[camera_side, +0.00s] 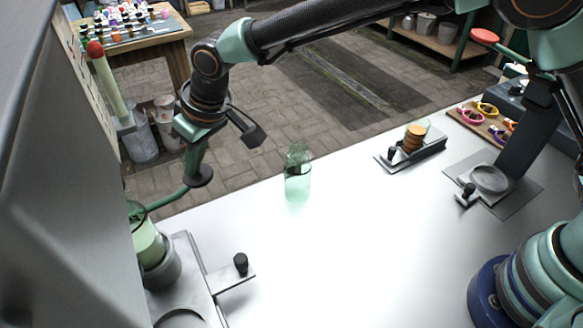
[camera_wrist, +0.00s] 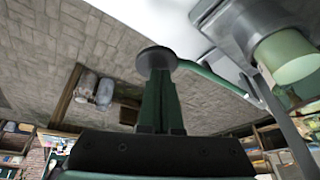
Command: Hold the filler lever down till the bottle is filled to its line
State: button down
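The filler lever is a curved green rod (camera_side: 168,198) with a dark round pad (camera_side: 199,177) at its end. My gripper (camera_side: 196,166) points down with its green fingers together, and their tips touch the pad. The wrist view also shows my gripper (camera_wrist: 158,75) against the pad (camera_wrist: 157,57), with the rod (camera_wrist: 220,78) running right. The bottle (camera_side: 150,247) stands in a grey round holder (camera_side: 160,275), with pale green contents. A grey housing (camera_side: 60,170) hides part of it. In the wrist view the bottle (camera_wrist: 285,57) shows pale green. I cannot make out its fill line.
A glass jar (camera_side: 298,185) with dark greenery stands on the white table (camera_side: 330,250). A black-knobbed slide (camera_side: 238,268) is right of the holder. The table's middle is clear.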

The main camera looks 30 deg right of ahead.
jog(key=shift+d+f, duration=0.15)
jog(key=shift+f, duration=0.65)
